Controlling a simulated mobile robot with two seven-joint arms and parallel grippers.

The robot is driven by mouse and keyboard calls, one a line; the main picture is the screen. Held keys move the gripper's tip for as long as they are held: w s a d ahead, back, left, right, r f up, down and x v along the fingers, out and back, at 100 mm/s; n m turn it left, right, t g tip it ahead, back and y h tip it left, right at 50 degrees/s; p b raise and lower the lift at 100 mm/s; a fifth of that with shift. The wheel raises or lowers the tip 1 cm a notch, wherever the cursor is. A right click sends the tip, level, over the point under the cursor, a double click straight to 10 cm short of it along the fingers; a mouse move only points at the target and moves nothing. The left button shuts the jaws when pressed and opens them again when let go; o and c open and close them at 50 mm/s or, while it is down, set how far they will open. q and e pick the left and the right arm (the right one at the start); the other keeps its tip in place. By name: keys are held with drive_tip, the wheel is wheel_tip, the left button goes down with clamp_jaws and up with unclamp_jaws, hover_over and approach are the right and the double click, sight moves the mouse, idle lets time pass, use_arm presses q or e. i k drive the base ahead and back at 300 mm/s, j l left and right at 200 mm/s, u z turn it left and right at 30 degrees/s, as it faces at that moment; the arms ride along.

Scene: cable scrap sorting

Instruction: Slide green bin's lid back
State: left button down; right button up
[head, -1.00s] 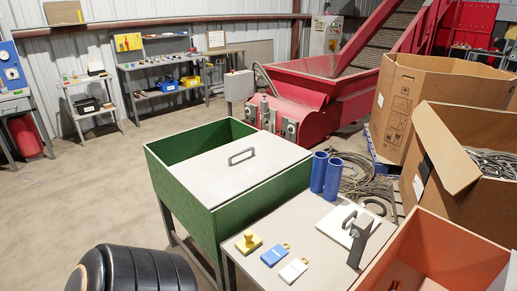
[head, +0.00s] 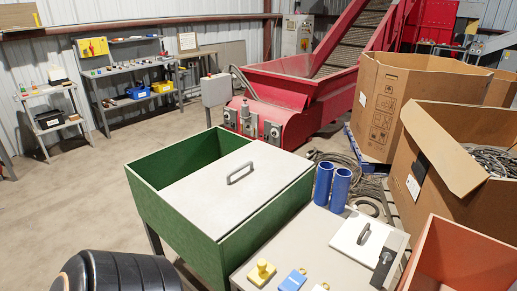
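The green bin (head: 187,224) stands on legs at the middle of the head view. Its flat pale lid (head: 222,204), with a grey bar handle (head: 240,172), covers the near right part of the top. The far left part of the bin is open and shows its green inner wall. Neither of my grippers is in the head view, and nothing touches the lid or its handle.
An orange bin (head: 460,250) and cardboard boxes (head: 457,160) stand right. A black ribbed drum (head: 117,272) is at front left. Floor at left is clear.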

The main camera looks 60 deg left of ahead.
sight(218, 196)
drive_tip(key=k+j, duration=0.1)
drive_tip(key=j, duration=0.8)
drive_tip(key=k+j, duration=0.15)
drive_tip(key=j, duration=0.3)
drive_tip(key=k+j, duration=0.1)
drive_tip(key=j, duration=0.35)
